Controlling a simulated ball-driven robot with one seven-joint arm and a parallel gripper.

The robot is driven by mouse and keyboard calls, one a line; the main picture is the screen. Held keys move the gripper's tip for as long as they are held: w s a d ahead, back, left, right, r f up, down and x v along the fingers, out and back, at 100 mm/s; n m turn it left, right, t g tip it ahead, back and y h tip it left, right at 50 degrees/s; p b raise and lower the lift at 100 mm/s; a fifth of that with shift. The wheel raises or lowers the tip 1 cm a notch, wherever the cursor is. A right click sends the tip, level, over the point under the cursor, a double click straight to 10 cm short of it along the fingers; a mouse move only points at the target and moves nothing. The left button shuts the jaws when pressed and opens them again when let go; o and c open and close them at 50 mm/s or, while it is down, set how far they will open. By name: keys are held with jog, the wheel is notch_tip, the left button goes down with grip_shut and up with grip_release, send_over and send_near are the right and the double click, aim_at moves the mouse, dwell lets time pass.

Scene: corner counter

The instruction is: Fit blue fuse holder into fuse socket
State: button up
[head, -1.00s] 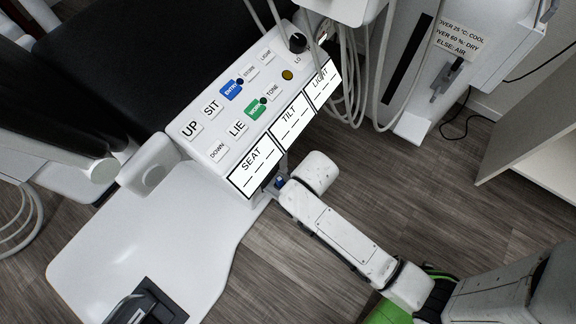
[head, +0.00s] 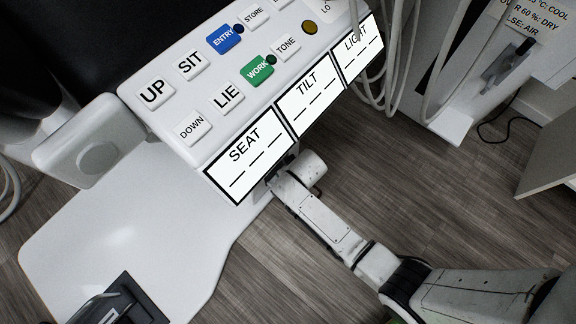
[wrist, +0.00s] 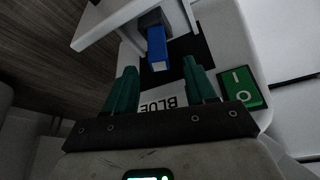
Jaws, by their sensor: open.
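The blue fuse holder (wrist: 157,47) shows in the wrist view as a blue block with a pale end facing me. It sticks out from a grey piece (wrist: 152,19) at a dark opening (wrist: 188,46), which looks like the fuse socket; how deep it sits I cannot tell. In the head view my arm reaches under the console's front edge, where the fingers and the holder are hidden.
The white console (head: 190,75) with SEAT, TILT and LIGHT displays overhangs my wrist. Hoses (head: 440,60) hang at right. A white tray (head: 130,235) lies at left.

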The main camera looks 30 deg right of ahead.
jog(key=shift+b+x, duration=2.1)
jog(key=shift+x, duration=1)
jog(key=shift+s, duration=0.1)
grip_shut()
jog(key=shift+r, duration=0.1)
